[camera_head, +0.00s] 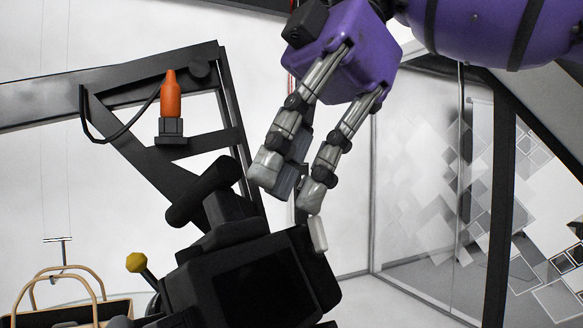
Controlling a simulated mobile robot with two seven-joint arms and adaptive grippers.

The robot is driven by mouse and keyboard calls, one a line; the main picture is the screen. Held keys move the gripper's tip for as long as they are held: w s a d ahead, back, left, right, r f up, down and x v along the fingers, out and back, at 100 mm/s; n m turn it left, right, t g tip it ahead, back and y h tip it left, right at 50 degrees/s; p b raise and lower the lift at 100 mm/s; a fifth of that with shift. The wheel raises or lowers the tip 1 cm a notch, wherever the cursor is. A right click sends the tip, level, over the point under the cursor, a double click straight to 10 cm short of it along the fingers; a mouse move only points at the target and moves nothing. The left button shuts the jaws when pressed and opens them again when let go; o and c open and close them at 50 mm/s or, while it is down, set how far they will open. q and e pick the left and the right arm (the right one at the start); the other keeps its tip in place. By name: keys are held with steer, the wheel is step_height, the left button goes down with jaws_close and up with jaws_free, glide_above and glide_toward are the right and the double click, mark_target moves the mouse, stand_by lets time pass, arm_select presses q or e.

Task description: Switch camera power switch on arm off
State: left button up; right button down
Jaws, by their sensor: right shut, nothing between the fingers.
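The black camera (262,275) sits at the lower middle, tilted, with its dark screen facing me. Behind it is a black arm frame (130,125). My right gripper (290,184), purple with grey fingers, comes down from the top and is shut and empty. Its fingertips are just above the camera's upper right corner. A small pale piece (318,234) stands at that corner, right under one fingertip; I cannot tell whether it is a switch or whether the finger touches it. No power switch can be made out for certain. My left gripper is not in view.
An orange object (170,97) on a black mount with a cable is fixed to the frame. A yellow knob (136,262) stands left of the camera. A box with looped handles (70,311) is at the lower left. Glass panels (415,190) stand at the right.

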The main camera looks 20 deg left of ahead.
steer(key=shift+r, duration=0.15)
steer(key=shift+r, duration=0.65)
